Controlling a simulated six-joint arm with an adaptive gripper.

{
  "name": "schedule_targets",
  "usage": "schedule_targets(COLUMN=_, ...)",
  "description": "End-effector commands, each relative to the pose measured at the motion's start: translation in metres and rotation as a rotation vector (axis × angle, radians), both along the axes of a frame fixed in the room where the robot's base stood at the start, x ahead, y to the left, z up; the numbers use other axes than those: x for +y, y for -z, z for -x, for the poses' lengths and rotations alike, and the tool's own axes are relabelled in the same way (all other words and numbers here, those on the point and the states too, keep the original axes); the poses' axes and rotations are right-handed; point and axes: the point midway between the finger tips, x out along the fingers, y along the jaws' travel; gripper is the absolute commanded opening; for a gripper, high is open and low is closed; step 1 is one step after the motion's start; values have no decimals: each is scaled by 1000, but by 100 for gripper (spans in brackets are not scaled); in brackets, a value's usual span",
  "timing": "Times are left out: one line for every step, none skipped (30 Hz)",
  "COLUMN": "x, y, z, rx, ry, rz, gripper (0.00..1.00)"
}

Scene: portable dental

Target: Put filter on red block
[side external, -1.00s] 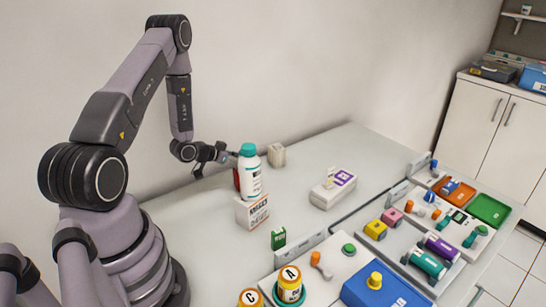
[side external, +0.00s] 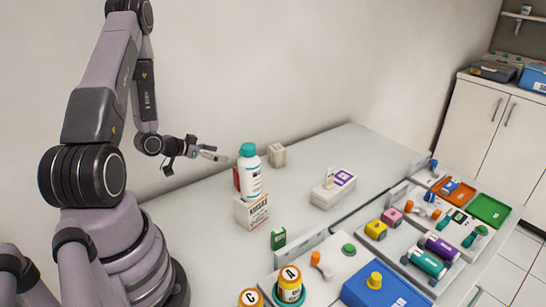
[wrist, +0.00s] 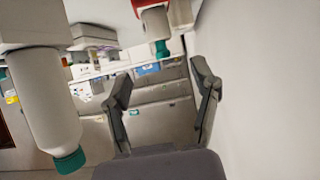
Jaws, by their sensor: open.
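My gripper (side external: 200,158) is open and empty, raised above the table by the back wall, left of a white bottle with a teal cap (side external: 252,178). In the wrist view its two fingers (wrist: 163,85) are spread apart with nothing between them. A red thing (side external: 237,180), perhaps the red block, is mostly hidden behind the bottle. Red also shows at the top edge of the wrist view (wrist: 150,4), beside a white cylinder with a teal end (wrist: 157,27). I cannot tell which object is the filter.
A white printed box (side external: 252,212) stands below the bottle. A beige block (side external: 277,155) and a white box with a purple label (side external: 333,188) stand farther right. Coloured parts and trays, including a green tray (side external: 489,209), crowd the right. Table between is clear.

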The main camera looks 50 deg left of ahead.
Motion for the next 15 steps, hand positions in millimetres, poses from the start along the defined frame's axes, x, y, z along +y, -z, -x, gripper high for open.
schedule_targets(x=1, y=-4, z=8, rx=0, ry=-5, rz=1, gripper=61)
schedule_targets(x=1, y=-6, z=12, rx=0, ry=-4, rz=0, gripper=61)
schedule_targets(x=1, y=-9, z=16, rx=0, ry=-4, rz=0, gripper=61)
schedule_targets(x=1, y=-10, z=18, rx=0, ry=-4, rz=0, gripper=61)
schedule_targets(x=0, y=-11, z=20, rx=0, ry=-1, rz=0, gripper=61)
schedule_targets(x=0, y=-13, z=22, rx=3, ry=1, rz=-3, gripper=61)
schedule_targets(x=0, y=-15, z=22, rx=9, ry=4, rz=-9, gripper=61)
schedule_targets(x=0, y=-17, z=21, rx=20, ry=10, rz=-20, gripper=61)
schedule_targets(x=0, y=-21, z=19, rx=41, ry=19, rz=-40, gripper=61)
schedule_targets(x=0, y=-24, z=16, rx=64, ry=26, rz=-59, gripper=61)
schedule_targets(x=0, y=-29, z=12, rx=89, ry=36, rz=-83, gripper=61)
schedule_targets(x=0, y=-38, z=7, rx=131, ry=46, rz=-123, gripper=61)
schedule_targets(x=-1, y=-46, z=3, rx=166, ry=50, rz=-154, gripper=61)
schedule_targets(x=-2, y=-56, z=-1, rx=201, ry=50, rz=-186, gripper=61)
schedule_targets(x=-4, y=-70, z=-6, rx=246, ry=45, rz=-227, gripper=61)
